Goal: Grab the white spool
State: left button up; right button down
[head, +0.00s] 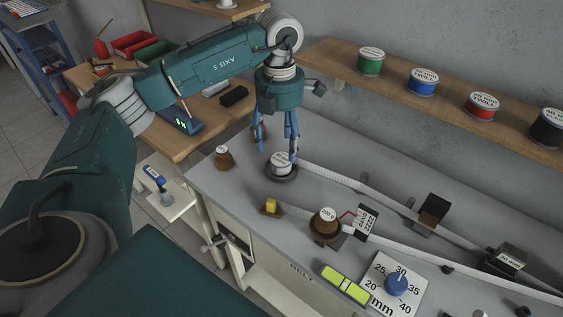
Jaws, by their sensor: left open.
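A white spool (281,164) with a printed label on top stands upright on a dark round base on the grey bench. My left gripper (276,149) points down just above it, with its blue fingers spread. The right finger reaches down close to the spool's right edge in the picture. The left finger hangs to the upper left, in front of a brown object that it partly hides. I cannot tell whether either finger touches the spool. My right gripper is not in view.
Green, blue, red and black spools stand on the wall shelf (440,92).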

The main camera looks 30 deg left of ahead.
aim_at(282, 158)
pick_arm(q)
jog(key=f+p, duration=0.1)
jog(key=f, duration=0.3)
jog(key=shift+d+f+p, duration=0.2)
jog(key=shift+p, duration=0.1)
jog(key=shift+w+f, duration=0.1)
jog(key=shift+f, duration=0.25)
jog(key=c, duration=1.2)
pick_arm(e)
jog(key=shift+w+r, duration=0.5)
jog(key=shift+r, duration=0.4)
pick_arm(q)
jog(key=shift+r, duration=0.15)
jog(key=shift+c, duration=0.2)
